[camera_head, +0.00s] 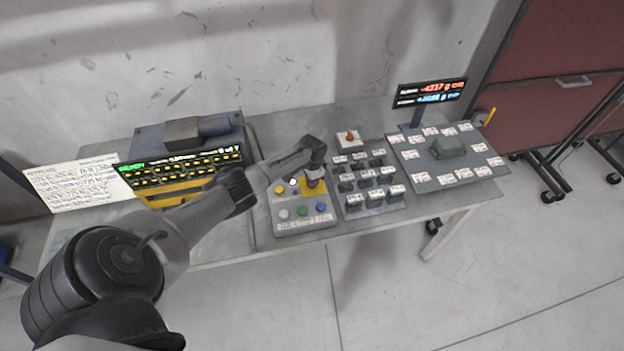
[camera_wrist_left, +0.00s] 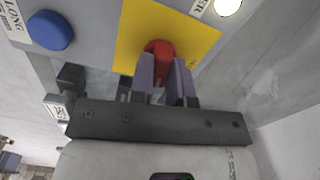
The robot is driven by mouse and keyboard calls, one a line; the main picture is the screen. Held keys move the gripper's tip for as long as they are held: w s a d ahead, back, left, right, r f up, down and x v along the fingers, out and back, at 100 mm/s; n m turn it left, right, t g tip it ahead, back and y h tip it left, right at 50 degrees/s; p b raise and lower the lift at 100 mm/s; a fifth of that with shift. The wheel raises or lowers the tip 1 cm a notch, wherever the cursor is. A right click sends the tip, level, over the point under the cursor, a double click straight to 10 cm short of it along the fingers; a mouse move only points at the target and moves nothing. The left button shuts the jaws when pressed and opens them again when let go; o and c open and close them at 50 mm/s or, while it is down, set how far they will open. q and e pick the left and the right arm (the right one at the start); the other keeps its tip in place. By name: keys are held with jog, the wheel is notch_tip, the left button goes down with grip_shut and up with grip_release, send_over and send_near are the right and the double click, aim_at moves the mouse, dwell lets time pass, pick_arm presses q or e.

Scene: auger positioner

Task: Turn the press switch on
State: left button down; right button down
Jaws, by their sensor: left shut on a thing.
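A grey control box (camera_head: 290,228) sits at the front of the bench, with several coloured buttons and a yellow plate (camera_wrist_left: 128,42). A red knob (camera_wrist_left: 158,47) stands on that plate; in the head view my gripper hides it. My left gripper (camera_head: 314,181) is over the plate. In the left wrist view its two fingers (camera_wrist_left: 162,75) are shut on the red knob from both sides. I cannot read which control is labelled as the press switch. My right gripper is not in view.
A blue button (camera_wrist_left: 50,30) and a lit white lamp (camera_wrist_left: 228,5) are near the gripped knob. Right of the box are a panel of black switches (camera_head: 372,206) and a small white box with an orange knob (camera_head: 350,137). A black display (camera_head: 180,168) stands on the left.

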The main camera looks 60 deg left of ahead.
pick_arm(q)
jog(key=shift+m, duration=1.1)
jog(key=c, duration=1.1)
grip_release()
jog(key=shift+r, duration=0.55)
jog(key=shift+r+p, duration=1.15)
jog(key=shift+r, duration=5.25)
